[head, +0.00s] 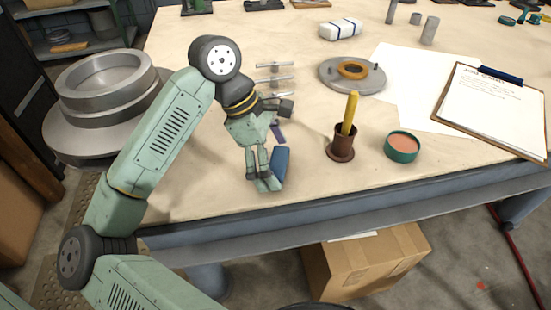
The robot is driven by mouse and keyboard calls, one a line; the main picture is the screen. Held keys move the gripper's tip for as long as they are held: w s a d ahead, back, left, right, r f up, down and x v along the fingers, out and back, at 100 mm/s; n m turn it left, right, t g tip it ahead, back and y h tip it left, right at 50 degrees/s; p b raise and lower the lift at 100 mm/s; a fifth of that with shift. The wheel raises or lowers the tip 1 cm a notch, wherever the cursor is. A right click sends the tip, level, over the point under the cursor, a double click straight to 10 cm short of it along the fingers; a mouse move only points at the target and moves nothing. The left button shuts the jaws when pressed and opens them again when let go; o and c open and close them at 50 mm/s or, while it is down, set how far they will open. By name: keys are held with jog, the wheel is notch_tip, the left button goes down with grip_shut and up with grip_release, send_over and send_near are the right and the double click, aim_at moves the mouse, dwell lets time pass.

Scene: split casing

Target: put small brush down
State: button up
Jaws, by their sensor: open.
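A yellow handle (350,112) stands nearly upright in a brown cup (342,147) with a flared foot, on the table right of my gripper. It may be the small brush; its lower end is hidden in the cup. My gripper (265,183) points down over the table near its front edge, left of and apart from the cup, and is open. A blue piece (281,163) shows right against the right side of its fingers. I cannot tell whether it touches them or lies behind.
A green tub of pinkish paste (402,147) stands right of the cup. Behind are a round grey casing part (352,74) with a bronze ring, metal pins (275,78), a striped white bundle (341,29) and a clipboard (494,108). Bare table (320,185) lies in front.

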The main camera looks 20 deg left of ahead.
jog(key=shift+r, duration=0.2)
jog(key=w+b+v, duration=0.1)
jog(key=v, duration=1.1)
jog(key=shift+s+b, duration=0.35)
jog(key=shift+s, duration=0.1)
